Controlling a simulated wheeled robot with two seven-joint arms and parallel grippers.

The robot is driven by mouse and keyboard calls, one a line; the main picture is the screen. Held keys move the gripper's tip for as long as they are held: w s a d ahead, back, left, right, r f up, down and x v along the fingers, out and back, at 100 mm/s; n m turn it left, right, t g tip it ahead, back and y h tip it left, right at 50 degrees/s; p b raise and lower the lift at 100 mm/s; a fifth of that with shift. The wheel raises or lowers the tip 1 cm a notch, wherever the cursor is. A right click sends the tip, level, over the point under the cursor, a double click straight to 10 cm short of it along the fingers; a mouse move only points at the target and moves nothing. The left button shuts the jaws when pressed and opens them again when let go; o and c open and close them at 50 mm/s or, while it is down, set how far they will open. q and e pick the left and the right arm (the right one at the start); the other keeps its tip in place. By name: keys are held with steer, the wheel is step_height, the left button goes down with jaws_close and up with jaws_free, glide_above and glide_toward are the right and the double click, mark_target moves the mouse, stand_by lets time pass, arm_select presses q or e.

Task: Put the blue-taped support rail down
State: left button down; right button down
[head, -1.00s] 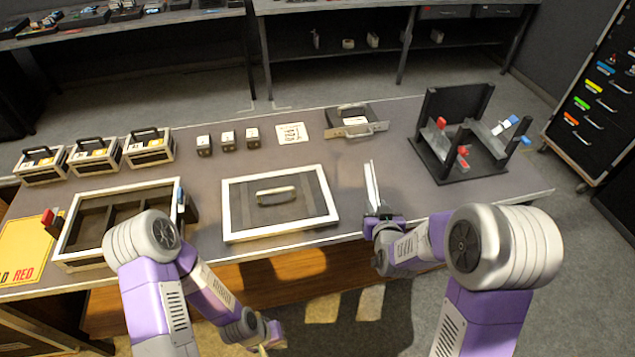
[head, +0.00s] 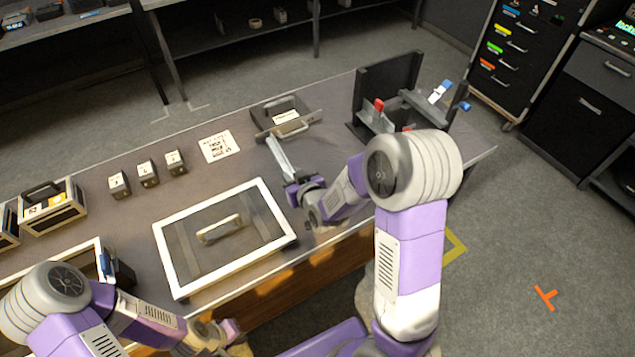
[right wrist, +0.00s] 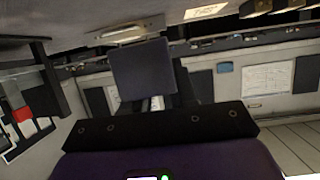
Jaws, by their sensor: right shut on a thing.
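The rail points away from me, over the table between the white-framed panel and the small grey tray. I see no blue tape on it, and its near end is hidden in the gripper. I cannot tell whether it touches the table. In the right wrist view a dark square plate (right wrist: 143,70) fills the middle, with a small pale piece (right wrist: 157,103) below it. My left gripper (head: 232,338) is low at the table's front, its jaws unclear.
A black stand (head: 385,85) with red- and blue-marked parts stands at the back right. The white-framed panel (head: 172,262) with a handle lies left of my right gripper. The grey tray (head: 262,128) is behind the rail. Bare table (head: 130,215) shows left of the panel.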

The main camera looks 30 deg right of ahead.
steer(key=s+d+y+b, duration=0.15)
steer(key=s+d, duration=0.25)
steer(key=d, duration=0.6)
steer(key=shift+n, duration=0.4)
step_height(320, 180, down, 10)
steer(key=b, duration=0.4)
steer(key=shift+w+d+r, duration=0.1)
steer(key=shift+d+r, duration=0.05)
steer(key=shift+r, duration=0.25)
steer(key=c, duration=1.4)
jaws_free()
steer(key=shift+f, duration=0.25)
steer(key=o, duration=0.5)
steer(key=shift+r, duration=0.1)
steer(key=shift+r, duration=0.1)
